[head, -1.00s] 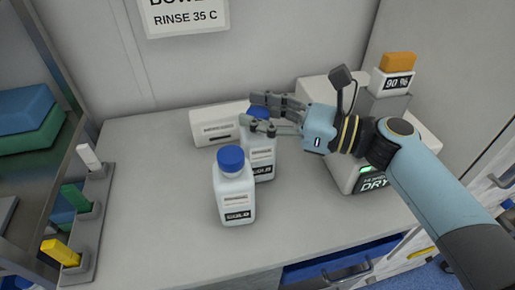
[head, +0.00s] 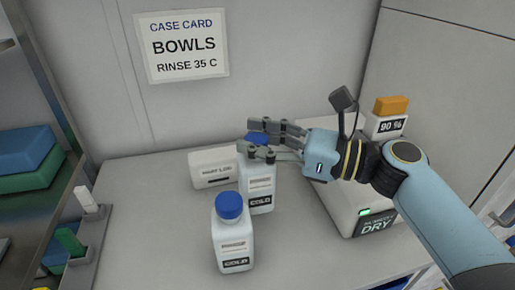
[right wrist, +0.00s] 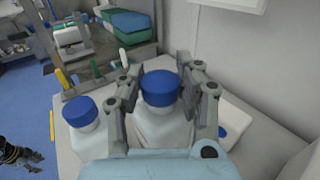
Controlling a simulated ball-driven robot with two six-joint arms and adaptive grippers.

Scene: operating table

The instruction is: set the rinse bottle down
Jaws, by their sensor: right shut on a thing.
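A white rinse bottle (head: 258,187) with a blue cap and a COLD label stands upright at the back of the counter. My right gripper (head: 252,139) reaches in from the right and is shut on this bottle at its cap and neck. In the right wrist view, the fingers lie on both sides of the blue cap (right wrist: 160,88). The bottle's base appears at counter level, but I cannot tell whether it touches. A second, similar COLD bottle (head: 232,243) stands in front, slightly left, apart from the gripper.
A small white box (head: 212,168) sits behind the bottles. A DRY machine (head: 350,205) with an orange-topped 90 % container (head: 386,124) stands right. A rack with coloured pegs (head: 85,235) lines the left edge. The counter (head: 150,220) left of the bottles is clear. A case card (head: 182,46) reads RINSE 35 C.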

